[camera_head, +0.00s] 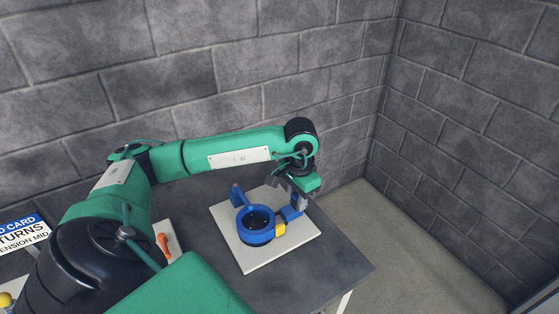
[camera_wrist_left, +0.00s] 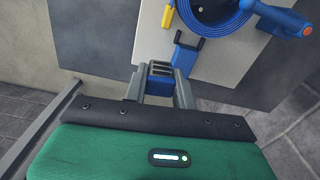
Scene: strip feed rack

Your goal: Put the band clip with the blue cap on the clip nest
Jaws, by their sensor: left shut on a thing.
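My left gripper (camera_head: 298,190) reaches down over the right side of a white board on the dark table. I cannot tell whether clip and block touch. My right gripper is out of view.
The white board (camera_head: 250,262) carries a blue ring (camera_head: 257,235) with a yellow tab (camera_head: 280,229) and a blue handle (camera_head: 238,195). An orange item (camera_head: 163,244) and a sign (camera_head: 22,234) are at the left. The table front (camera_head: 310,275) is bare.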

